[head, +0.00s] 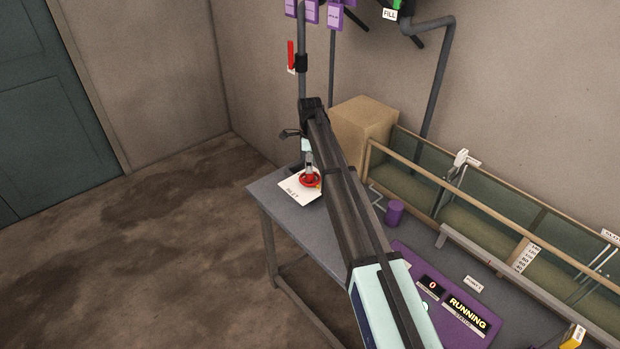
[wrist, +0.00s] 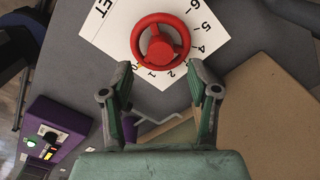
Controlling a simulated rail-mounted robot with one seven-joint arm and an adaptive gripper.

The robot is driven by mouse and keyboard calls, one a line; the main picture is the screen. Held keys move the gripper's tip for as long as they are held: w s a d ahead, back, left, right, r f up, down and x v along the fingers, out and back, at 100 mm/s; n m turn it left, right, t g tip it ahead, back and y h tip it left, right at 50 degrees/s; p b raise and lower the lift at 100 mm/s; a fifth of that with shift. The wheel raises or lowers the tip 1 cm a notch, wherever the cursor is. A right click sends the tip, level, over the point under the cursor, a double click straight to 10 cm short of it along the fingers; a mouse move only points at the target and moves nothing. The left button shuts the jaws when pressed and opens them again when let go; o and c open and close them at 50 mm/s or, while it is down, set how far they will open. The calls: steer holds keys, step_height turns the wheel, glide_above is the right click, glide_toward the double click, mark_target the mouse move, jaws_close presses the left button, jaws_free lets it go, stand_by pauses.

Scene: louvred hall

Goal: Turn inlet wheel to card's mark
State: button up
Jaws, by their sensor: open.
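The red inlet wheel (wrist: 161,47) sits on a white card (wrist: 110,28) with numbers around the wheel; 0 to 6 can be made out in part. A small orange spot shows at the wheel's rim near the 0. In the head view the wheel (head: 311,181) and card (head: 293,189) are at the table's far left corner. My gripper (wrist: 161,74) is open and empty. Its fingertips are apart, just below the wheel in the wrist view. In the head view my gripper (head: 308,160) is above the wheel and partly hides it.
A cardboard box (head: 362,130) stands behind the wheel, with a long glass-sided flume (head: 480,215) to its right. A purple cylinder (head: 394,212) and a purple panel reading 0 and RUNNING (head: 465,312) are on the table (head: 263,188). A vertical pipe (head: 302,85) rises behind.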

mark_target(310, 175)
steer(key=shift+f+b, duration=0.9)
steer(key=shift+f, duration=2.05)
steer(key=shift+f, duration=0.1)
